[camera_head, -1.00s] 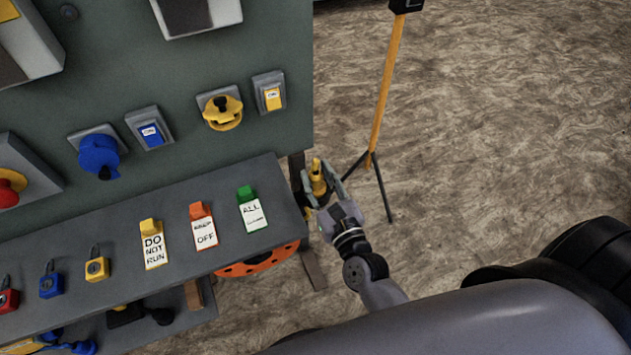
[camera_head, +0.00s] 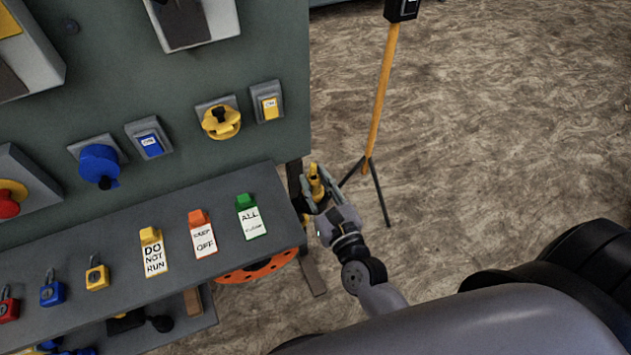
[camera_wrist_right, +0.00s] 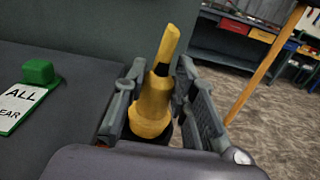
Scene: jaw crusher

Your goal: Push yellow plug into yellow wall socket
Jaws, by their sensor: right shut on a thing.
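The yellow plug (camera_wrist_right: 155,95) is upright between the fingers of my right gripper (camera_wrist_right: 165,100) in the right wrist view, its narrow end pointing up. In the head view my right gripper (camera_head: 322,192) is shut on the plug (camera_head: 316,181), just past the right end of the grey shelf. The yellow wall socket (camera_head: 221,122) is on the grey-green panel, up and left of the gripper. A yellow piece with a dark knob covers its front. The plug is apart from the socket. My left gripper is not in view.
A yellow switch (camera_head: 269,108) is right of the yellow socket; a blue socket (camera_head: 99,164) is farther left. The grey shelf (camera_head: 120,229) carries tags and padlocks below the sockets. A yellow pole on a tripod (camera_head: 380,100) stands behind my right gripper. Floor to the right is clear.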

